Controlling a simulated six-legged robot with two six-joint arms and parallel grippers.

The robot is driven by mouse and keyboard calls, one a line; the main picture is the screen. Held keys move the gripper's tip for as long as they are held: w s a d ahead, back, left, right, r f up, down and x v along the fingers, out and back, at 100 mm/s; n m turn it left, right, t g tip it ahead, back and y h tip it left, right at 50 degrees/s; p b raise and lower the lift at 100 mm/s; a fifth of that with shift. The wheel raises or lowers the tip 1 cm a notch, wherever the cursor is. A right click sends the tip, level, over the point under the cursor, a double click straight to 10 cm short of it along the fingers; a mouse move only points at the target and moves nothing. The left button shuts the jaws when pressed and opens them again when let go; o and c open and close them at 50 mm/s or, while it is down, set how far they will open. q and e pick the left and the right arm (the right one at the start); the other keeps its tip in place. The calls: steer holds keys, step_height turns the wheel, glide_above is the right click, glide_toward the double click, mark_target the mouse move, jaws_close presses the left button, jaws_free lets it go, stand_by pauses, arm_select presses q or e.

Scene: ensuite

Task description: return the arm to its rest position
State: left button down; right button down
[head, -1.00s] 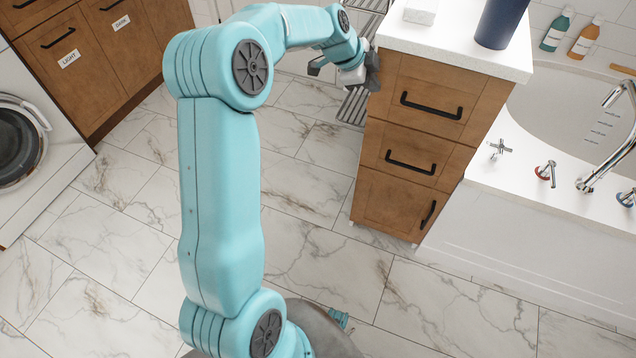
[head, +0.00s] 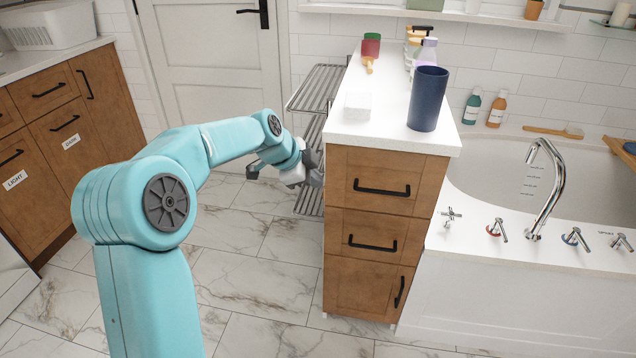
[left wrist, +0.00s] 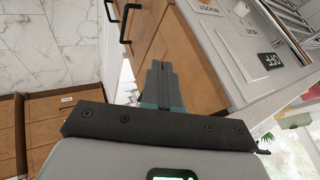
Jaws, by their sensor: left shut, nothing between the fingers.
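My left arm (head: 160,200) is teal and reaches forward from the lower left in the head view. Its gripper (head: 316,166) is beside the left side of the wooden drawer cabinet (head: 370,250), below the level of its white top. Whether it touches the cabinet I cannot tell. In the left wrist view the gripper's dark fingers (left wrist: 163,82) are together with nothing between them. My right gripper is in neither view.
A dark blue cup (head: 428,99) and a white block (head: 358,106) stand on the cabinet top. A metal rack (head: 318,88) stands behind the gripper. The bathtub (head: 500,290) is at right. Tiled floor (head: 250,290) is clear between the arm and cabinet.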

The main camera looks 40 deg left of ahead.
arm_select(q)
steer(key=v, duration=0.5)
steer(key=shift+r+p, duration=0.2)
steer(key=shift+p, duration=0.1)
steer(key=shift+s+r, duration=0.1)
steer(key=shift+s, duration=0.05)
steer(key=s+d+f+n+g+h, duration=0.1)
steer(key=d+f+n, duration=0.1)
steer(key=d+f, duration=0.55)
steer(key=d+f+n+g, duration=0.2)
steer(key=d+f, duration=0.3)
steer(key=f, duration=0.6)
steer(key=s+d+f+n+g+h, duration=0.1)
steer(key=d+f+n, duration=0.2)
steer(key=d+f, duration=0.5)
steer(key=s+d+f+n+g, duration=0.2)
steer(key=s+d+f+n, duration=0.1)
steer(key=s+d+f, duration=0.6)
steer(key=s+d+f+n+g+h, duration=0.1)
steer(key=s+d+f, duration=0.1)
steer(key=s, duration=0.3)
steer(key=s+d+f+n, duration=0.1)
steer(key=s+d+f, duration=0.15)
steer(key=s, duration=0.35)
step_height(320, 180, up, 19)
steer(key=w+p, duration=0.1)
steer(key=p, duration=1.8)
steer(key=shift+w+r, duration=0.15)
